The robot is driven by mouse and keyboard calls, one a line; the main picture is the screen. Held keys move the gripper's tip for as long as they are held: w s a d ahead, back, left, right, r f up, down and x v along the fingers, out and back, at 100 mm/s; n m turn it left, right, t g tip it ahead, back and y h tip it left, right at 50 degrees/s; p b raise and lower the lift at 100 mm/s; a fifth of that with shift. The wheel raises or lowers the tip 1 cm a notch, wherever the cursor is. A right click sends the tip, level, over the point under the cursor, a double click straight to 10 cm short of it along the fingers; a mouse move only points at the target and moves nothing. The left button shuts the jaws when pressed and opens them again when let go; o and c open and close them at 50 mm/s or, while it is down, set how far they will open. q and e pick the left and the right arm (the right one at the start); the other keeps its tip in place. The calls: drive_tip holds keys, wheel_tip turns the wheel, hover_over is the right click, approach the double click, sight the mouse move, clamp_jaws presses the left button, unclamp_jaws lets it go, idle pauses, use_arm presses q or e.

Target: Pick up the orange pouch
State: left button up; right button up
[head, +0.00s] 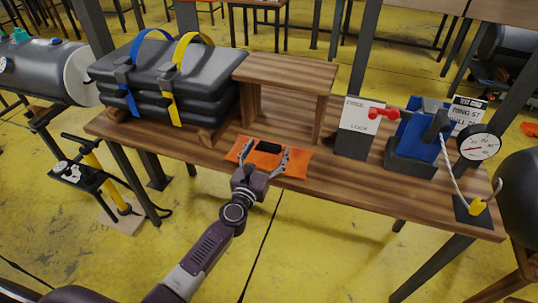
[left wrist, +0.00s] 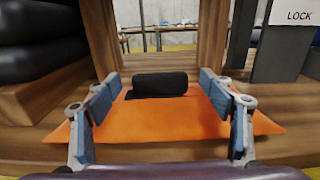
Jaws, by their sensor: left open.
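The orange pouch (head: 295,163) lies flat near the front edge of the wooden table, in front of a small wooden stand. A black roll-like part (head: 268,147) lies across its middle. My left gripper (head: 264,153) is open over the pouch, its fingers spread to either side of the black part. In the left wrist view the orange pouch (left wrist: 160,127) spreads wide and flat, with the black part (left wrist: 160,84) beyond and between the open fingers of my left gripper (left wrist: 158,92). I cannot tell whether the fingers touch the pouch. My right gripper is not in view.
The wooden stand (head: 287,72) rises just behind the pouch. Strapped black bundles (head: 165,85) sit on the left. A white sign (head: 358,125), blue clamp-like device (head: 420,135) and dial gauge (head: 478,147) stand on the right. The tabletop (head: 350,180) right of the pouch is clear.

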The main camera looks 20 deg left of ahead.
use_arm(q)
drive_tip(key=shift+w+f, duration=0.1)
drive_tip(key=shift+w, duration=0.75)
drive_tip(key=shift+c, duration=0.2)
drive_tip(key=c, duration=1.5)
